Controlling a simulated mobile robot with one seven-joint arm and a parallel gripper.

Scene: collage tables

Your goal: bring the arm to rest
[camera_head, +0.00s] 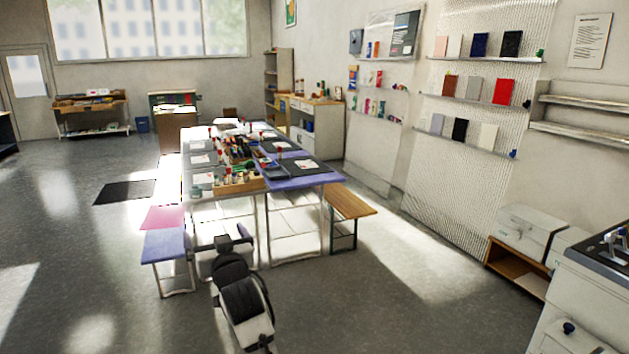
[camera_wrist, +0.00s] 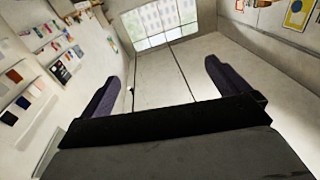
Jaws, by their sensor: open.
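My gripper shows in the wrist view (camera_wrist: 160,85), with its two dark fingers spread wide apart and nothing between them. Beyond the fingers the wrist view shows pale panels, a window and walls with shelves. In the head view my arm is low in the middle, a black and white form in front of the table, and the gripper's fingers are not clear there. The collage table (camera_head: 300,184) stands just beyond my arm, its top crowded with trays, mats and supplies.
A blue bench (camera_head: 165,246) stands left of the table and a wooden bench (camera_head: 349,202) to its right. A white cabinet (camera_head: 590,300) is at the right edge, near a low wooden shelf (camera_head: 517,270). A dark mat (camera_head: 124,192) lies on the floor. The left floor is mostly clear.

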